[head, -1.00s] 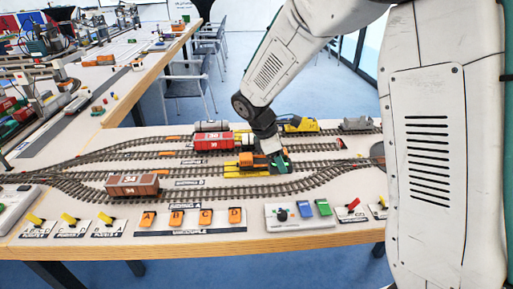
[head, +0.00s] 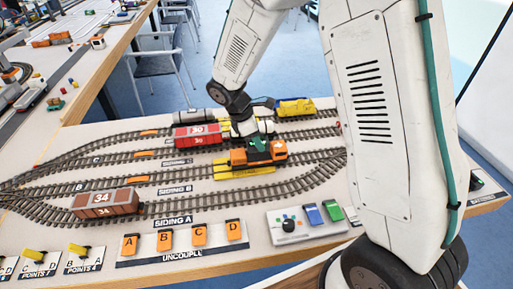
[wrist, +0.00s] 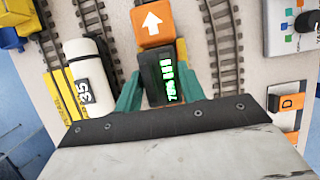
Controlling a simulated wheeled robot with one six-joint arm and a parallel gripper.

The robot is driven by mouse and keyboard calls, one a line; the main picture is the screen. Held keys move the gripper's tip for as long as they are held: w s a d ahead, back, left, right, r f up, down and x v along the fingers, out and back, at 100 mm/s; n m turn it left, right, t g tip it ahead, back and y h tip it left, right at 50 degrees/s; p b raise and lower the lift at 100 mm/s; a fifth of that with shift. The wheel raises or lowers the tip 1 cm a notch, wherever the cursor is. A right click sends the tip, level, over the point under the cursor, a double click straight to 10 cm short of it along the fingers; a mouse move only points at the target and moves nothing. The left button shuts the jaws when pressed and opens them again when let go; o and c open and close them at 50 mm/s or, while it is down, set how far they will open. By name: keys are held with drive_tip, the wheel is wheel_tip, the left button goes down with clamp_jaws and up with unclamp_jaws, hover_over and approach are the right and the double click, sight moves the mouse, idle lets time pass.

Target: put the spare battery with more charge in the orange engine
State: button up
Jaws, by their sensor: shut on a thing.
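The orange engine (head: 258,152) stands on a track beside yellow strips, near the middle of the layout. Its orange hood with a white arrow (wrist: 152,22) shows in the wrist view. My gripper (head: 262,143) is at the top of this engine. In the wrist view its green fingers (wrist: 157,85) are shut on the sides of a black battery (wrist: 165,75) with a green lit display, bars and a figure that seems to be 78%. The battery lies right behind the hood; whether it is fully seated is hidden.
A white tank wagon (wrist: 90,75) is close left of the gripper. Orange uncouple levers (head: 182,238) and a control panel (head: 290,226) line the front edge.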

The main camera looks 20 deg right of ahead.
sight(257, 149)
drive_tip(key=shift+f, duration=1.95)
drive_tip(key=shift+s+f, duration=0.1)
drive_tip(key=shift+f, duration=0.25)
drive_tip(key=shift+f, duration=0.1)
drive_tip(key=o, duration=1.1)
drive_tip(key=shift+s+f, duration=0.15)
drive_tip(key=shift+s, duration=0.05)
drive_tip(key=shift+o, duration=0.3)
drive_tip(key=shift+w+r, duration=0.15)
drive_tip(key=shift+r, duration=0.4)
drive_tip(key=v, duration=1.2)
drive_tip(key=shift+r, duration=0.15)
